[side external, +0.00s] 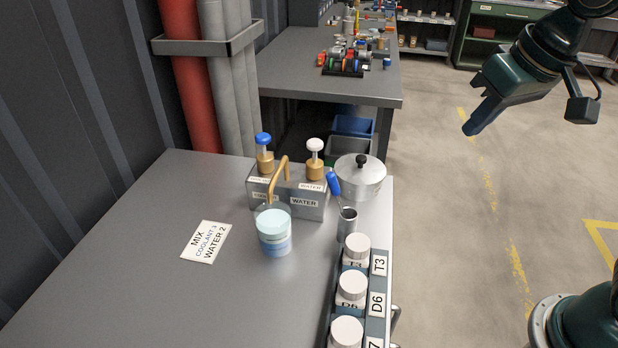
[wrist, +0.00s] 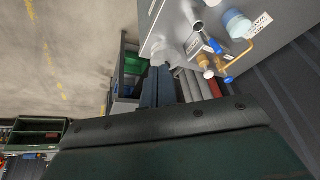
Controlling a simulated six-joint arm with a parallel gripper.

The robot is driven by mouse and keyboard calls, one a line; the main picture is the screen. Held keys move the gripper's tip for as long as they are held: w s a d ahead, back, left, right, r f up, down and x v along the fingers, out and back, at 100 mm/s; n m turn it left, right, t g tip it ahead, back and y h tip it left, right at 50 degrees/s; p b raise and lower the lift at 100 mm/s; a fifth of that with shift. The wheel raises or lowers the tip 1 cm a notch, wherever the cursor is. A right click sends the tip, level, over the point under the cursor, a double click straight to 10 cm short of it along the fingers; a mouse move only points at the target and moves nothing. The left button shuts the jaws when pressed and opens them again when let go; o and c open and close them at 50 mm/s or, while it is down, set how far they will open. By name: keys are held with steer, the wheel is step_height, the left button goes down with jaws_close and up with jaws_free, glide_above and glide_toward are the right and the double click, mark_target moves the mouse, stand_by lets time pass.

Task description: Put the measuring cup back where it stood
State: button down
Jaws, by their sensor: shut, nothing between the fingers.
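A small metal cup (side external: 347,224) with a blue-tipped handle (side external: 333,184) stands upright near the bench's right edge; it looks like the measuring cup. Whether it rests in a holder is unclear. In the wrist view its metal rim (wrist: 196,27) and blue handle (wrist: 215,46) show. A clear beaker (side external: 273,232) with pale blue liquid stands to its left. My gripper (side external: 469,131) is shut and empty, over the floor to the right of the bench, well apart from the cup. Its fingers (wrist: 157,87) lie together in the wrist view.
A metal box (side external: 308,205) labelled WATER with two pump tops and a gold spout stands behind the beaker. A lidded pot (side external: 360,175) is behind the cup. White-capped jars (side external: 351,285) line the front right edge. A MIX card (side external: 206,241) lies left; the bench's left side is clear.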

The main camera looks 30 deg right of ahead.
steer(key=w+a+f+m, duration=0.1)
steer(key=w+a+f, duration=0.2)
steer(key=a, duration=0.5)
steer(key=w+a+f+m+h, duration=0.1)
steer(key=w+a+f, duration=0.3)
steer(key=a, duration=0.5)
steer(key=w+a+f+g, duration=0.1)
steer(key=w+a+f, duration=0.2)
steer(key=w+a, duration=0.4)
steer(key=shift+w+a+f+m, duration=0.2)
steer(key=shift+a+m, duration=0.2)
steer(key=shift+a, duration=0.5)
steer(key=shift+f, duration=0.1)
glide_toward(276, 214)
steer(key=shift+s+a+f, duration=0.25)
steer(key=shift+s+f, duration=0.1)
steer(key=shift+f, duration=0.3)
steer(key=shift+s+a+f, duration=0.25)
steer(key=shift+s+f, duration=0.05)
steer(key=shift+f, duration=0.35)
steer(key=shift+s+a+f, duration=0.25)
steer(key=shift+s+f, duration=0.1)
steer(key=shift+f, duration=0.3)
